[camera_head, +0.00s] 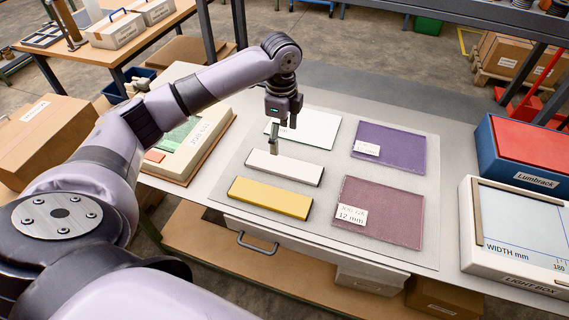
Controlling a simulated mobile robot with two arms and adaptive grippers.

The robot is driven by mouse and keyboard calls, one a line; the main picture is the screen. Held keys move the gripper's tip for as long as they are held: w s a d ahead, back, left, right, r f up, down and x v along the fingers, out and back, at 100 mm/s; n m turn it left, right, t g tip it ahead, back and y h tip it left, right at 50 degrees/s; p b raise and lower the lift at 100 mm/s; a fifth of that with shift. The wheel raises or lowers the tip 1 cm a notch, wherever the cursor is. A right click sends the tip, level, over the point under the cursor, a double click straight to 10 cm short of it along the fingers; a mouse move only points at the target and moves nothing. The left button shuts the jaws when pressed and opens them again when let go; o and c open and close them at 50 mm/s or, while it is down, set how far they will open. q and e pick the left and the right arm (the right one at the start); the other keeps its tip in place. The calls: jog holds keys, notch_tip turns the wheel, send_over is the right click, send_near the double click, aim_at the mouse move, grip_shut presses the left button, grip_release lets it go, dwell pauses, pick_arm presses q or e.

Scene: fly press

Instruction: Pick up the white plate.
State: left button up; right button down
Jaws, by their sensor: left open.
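A flat white plate (318,129) lies on the grey mat at the back, left of the purple plate. Its left part is hidden behind my left gripper (281,132). The gripper points down from above and is open, with its fingers over the left end of the white plate and nothing seen between them. I cannot tell whether a fingertip touches anything. My right gripper is not in view.
A whitish bar (284,168) and a yellow bar (270,198) lie in front. A purple plate (389,147) and a mauve plate (378,214) lie to the right. A light box (515,274) and a blue Lumbrack box (525,176) stand further right.

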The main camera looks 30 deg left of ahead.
aim_at(283, 165)
pick_arm(q)
notch_tip(283, 165, down, 4)
jog(key=shift+w+r, duration=0.1)
jog(key=shift+r, duration=0.1)
jog(key=shift+w+f, duration=0.1)
jog(key=shift+f, duration=0.7)
jog(key=shift+f+p, duration=0.15)
jog(key=shift+p, duration=0.2)
notch_tip(283, 165, down, 4)
jog(key=shift+d+f+p, duration=0.15)
jog(key=shift+f+p, duration=0.1)
jog(key=shift+p, duration=0.4)
jog(key=shift+f, duration=0.25)
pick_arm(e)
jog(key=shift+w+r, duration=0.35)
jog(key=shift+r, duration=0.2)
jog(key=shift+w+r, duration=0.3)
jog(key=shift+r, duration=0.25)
pick_arm(q)
jog(key=shift+c, duration=0.2)
jog(key=c, duration=1.3)
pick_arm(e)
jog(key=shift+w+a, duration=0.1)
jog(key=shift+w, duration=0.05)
